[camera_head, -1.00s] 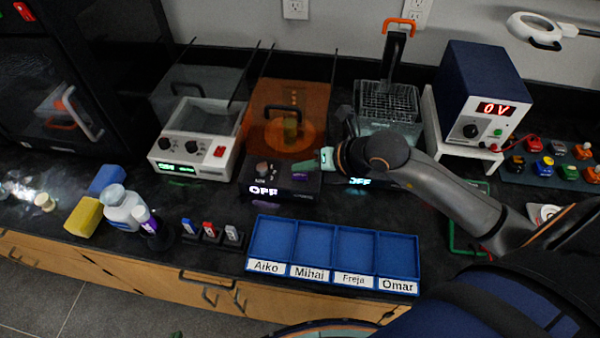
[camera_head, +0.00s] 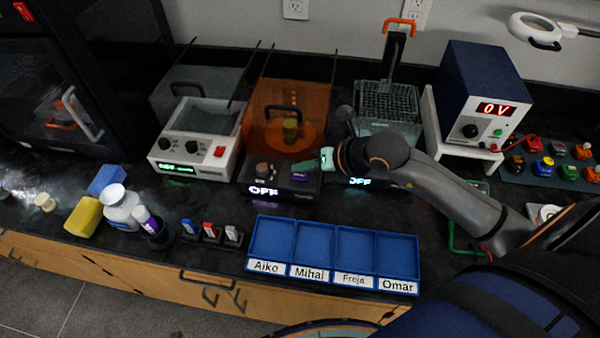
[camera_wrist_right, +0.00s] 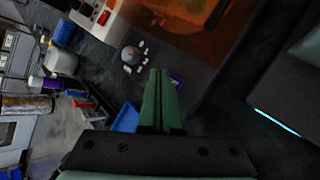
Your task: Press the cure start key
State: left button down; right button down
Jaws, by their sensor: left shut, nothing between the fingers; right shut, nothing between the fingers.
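The curing unit is a dark box with an orange see-through hood (camera_head: 310,100) and a lit OFF display (camera_head: 263,190). Its front panel has a round knob (camera_head: 263,169) and a purple key (camera_head: 300,176). My right gripper (camera_head: 304,167) is shut and empty, with its green fingertips just above the purple key in the head view. In the right wrist view the shut green fingers (camera_wrist_right: 160,85) point at the panel, with the purple key (camera_wrist_right: 178,78) beside the tips and partly hidden. I cannot tell whether they touch. The knob (camera_wrist_right: 131,56) shows there too. My left gripper is not in view.
A white unit (camera_head: 200,140) stands left of the curing unit, and a wash station with a basket (camera_head: 388,103) stands right. A blue name-labelled tray (camera_head: 333,253) lies in front. A power supply (camera_head: 480,95) stands further right. Bottles and a yellow sponge (camera_head: 83,217) are at left.

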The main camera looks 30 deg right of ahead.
aim_at(304, 178)
jog(key=shift+f, duration=0.1)
jog(key=shift+f+b, duration=0.4)
jog(key=shift+f, duration=0.15)
dwell(0.6)
jog(key=shift+r+p, duration=0.4)
jog(key=shift+r, duration=0.25)
notch_tip(304, 178, up, 6)
jog(key=p, duration=0.5)
dwell(0.7)
